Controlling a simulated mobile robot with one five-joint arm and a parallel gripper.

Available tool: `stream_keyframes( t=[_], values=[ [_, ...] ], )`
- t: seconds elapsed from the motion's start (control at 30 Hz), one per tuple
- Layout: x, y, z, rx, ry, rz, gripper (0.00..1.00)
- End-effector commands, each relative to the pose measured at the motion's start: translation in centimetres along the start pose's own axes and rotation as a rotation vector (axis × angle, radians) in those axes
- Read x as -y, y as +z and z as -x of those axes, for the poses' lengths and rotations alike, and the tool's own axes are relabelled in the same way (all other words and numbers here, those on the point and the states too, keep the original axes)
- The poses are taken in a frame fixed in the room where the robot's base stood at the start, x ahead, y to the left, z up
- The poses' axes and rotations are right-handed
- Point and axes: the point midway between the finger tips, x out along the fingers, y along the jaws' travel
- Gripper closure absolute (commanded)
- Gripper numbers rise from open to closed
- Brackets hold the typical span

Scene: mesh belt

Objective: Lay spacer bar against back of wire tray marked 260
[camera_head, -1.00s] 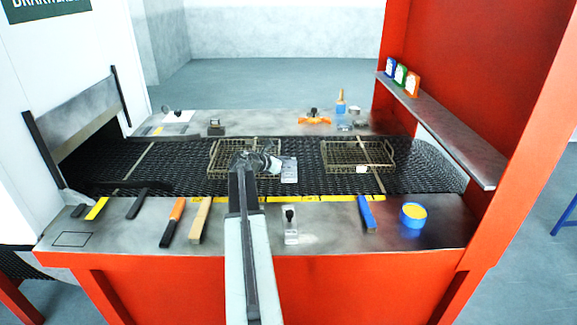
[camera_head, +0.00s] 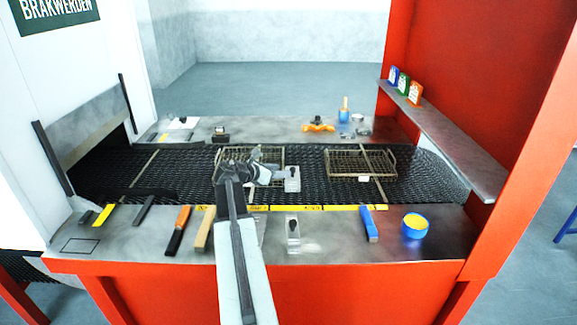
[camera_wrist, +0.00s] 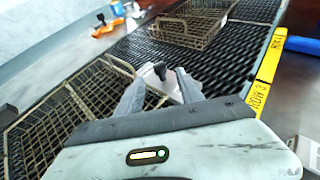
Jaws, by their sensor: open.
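Two wire trays stand on the mesh belt: one at the left (camera_head: 222,158), partly behind my arm, and one at the right (camera_head: 338,165) with a small white tag (camera_head: 363,179). No number is readable on either. My gripper (camera_head: 262,172) is open and empty over the front of the left tray. In the wrist view its open jaws (camera_wrist: 160,88) point toward a grey plate with a black knob (camera_wrist: 184,86) beside that tray; contact cannot be told. I cannot tell surely which piece is the spacer bar; a thin tan bar (camera_head: 378,190) crosses under or through the right tray.
The front ledge holds an orange-black tool (camera_head: 178,230), a wooden block (camera_head: 205,228), a knobbed plate (camera_head: 293,238), a blue bar (camera_head: 369,224) and a blue tub (camera_head: 415,226). A red post and shelf (camera_head: 450,145) bound the right.

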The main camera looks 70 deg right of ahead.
Motion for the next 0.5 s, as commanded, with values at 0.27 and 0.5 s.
stream_keyframes(
  t=[0.27, 0.5],
  values=[
    [0.0, 0.1, 4.5, 0.001, 0.000, 0.001, 0.55],
    [0.0, 0.0, 4.7, 0.000, -0.001, 0.000, 0.55]
  ],
)
